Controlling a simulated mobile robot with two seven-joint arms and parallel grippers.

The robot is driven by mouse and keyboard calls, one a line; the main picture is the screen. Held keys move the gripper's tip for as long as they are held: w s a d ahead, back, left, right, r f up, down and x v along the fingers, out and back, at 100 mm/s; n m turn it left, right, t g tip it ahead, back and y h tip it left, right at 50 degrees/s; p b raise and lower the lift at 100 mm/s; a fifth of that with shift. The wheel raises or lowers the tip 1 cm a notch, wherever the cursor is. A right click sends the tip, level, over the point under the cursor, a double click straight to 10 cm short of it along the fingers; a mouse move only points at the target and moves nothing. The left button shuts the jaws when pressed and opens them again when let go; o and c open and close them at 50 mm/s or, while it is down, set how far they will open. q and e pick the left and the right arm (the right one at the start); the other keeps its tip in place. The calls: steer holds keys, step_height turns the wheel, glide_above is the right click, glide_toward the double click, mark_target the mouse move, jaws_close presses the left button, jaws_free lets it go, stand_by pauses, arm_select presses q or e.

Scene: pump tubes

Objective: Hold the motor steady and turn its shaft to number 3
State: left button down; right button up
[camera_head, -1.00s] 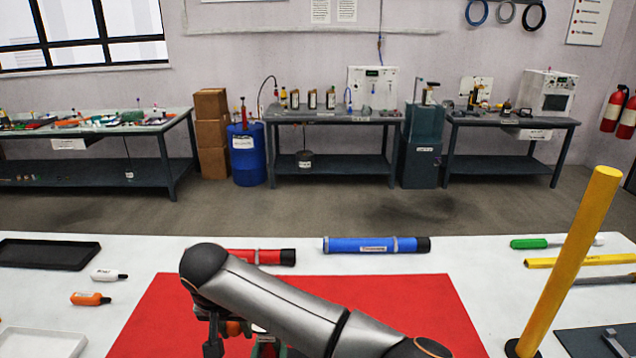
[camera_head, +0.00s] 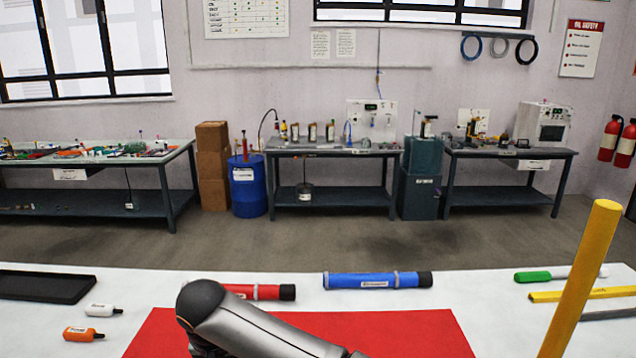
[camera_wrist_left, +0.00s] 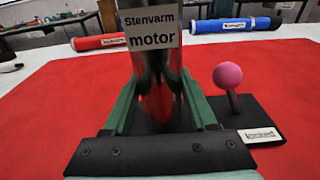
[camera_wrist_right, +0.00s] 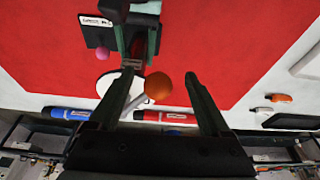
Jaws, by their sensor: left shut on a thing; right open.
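The motor (camera_wrist_left: 152,70), a shiny upright cylinder labelled "Stenvarm motor", stands between the green fingers of my left gripper (camera_wrist_left: 160,82), which is shut on it. A pink ball on a post (camera_wrist_left: 228,76) stands beside it on a black base (camera_wrist_left: 257,117). In the right wrist view, an orange ball (camera_wrist_right: 158,86) on a grey lever (camera_wrist_right: 136,104) shows with a white disc (camera_wrist_right: 107,86) by the motor. My right gripper (camera_wrist_right: 159,75) is open, its fingers on either side of the orange ball in the picture; contact cannot be told. The head view shows neither gripper's fingers, and no number is readable.
A red mat (camera_head: 400,335) covers the table's middle. Red (camera_head: 262,292) and blue (camera_head: 375,280) tubes lie behind it. A yellow post (camera_head: 580,285) rises at right. Small bottles (camera_head: 84,334) and a black tray (camera_head: 45,286) are at left.

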steer(key=v, duration=0.7)
stand_by(0.6)
steer(key=shift+c, duration=0.2)
steer(key=shift+r, duration=0.1)
steer(key=shift+c, duration=0.6)
steer(key=shift+w+f+m+y, duration=0.1)
steer(key=shift+w+f+m, duration=0.3)
steer(key=shift+f, duration=0.75)
steer(key=shift+w+f+m+y, duration=0.1)
steer(key=shift+w+f+m, duration=0.1)
steer(key=shift+f+m, duration=0.7)
steer(key=shift+w+f+m+y, duration=0.1)
steer(key=shift+w+f+m, duration=0.15)
steer(key=shift+f, duration=1.15)
